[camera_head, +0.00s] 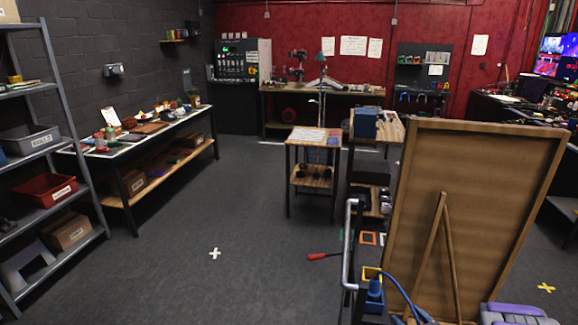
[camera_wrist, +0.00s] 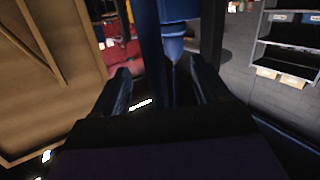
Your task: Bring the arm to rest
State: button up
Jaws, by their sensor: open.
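My gripper (camera_wrist: 163,88) shows in the wrist view with its two dark fingers spread apart. It is open, and I see nothing clamped in it. A blue part with a rounded lower end (camera_wrist: 174,32) stands beyond the fingers, near the middle; I cannot tell whether it touches them. I cannot make out the gripper in the head view. Purple and grey parts (camera_head: 512,314) show at the lower right edge there; I cannot tell what they belong to.
A large brown board (camera_head: 475,210) on an easel leg stands close at right. A long workbench (camera_head: 185,165) stands left. The grey floor (camera_head: 225,215) between is clear.

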jog(key=w+d+r+g+h, duration=0.2)
jog(key=d+r+g+h, duration=0.3)
jog(key=d+r+h, duration=0.15)
jog(key=s+a+r+m+g+h, duration=0.3)
jog(key=s+a+r+g+h, duration=0.1)
jog(key=s+r, duration=0.4)
jog(key=s+a+r+g+y, duration=0.2)
jog(key=s+a+g, duration=0.1)
jog(key=s+a, duration=0.6)
jog(key=s+a+r+g+y, duration=0.2)
jog(key=s+a+r+g, duration=0.1)
jog(key=s+a, duration=0.6)
jog(key=s+a+r+g+y, duration=0.2)
jog(key=s+a+r, duration=0.1)
jog(key=s+a, duration=0.7)
jog(key=s, duration=0.3)
jog(key=shift+m+g, duration=0.4)
jog(key=shift+w+f, duration=0.1)
jog(key=shift+c, duration=0.4)
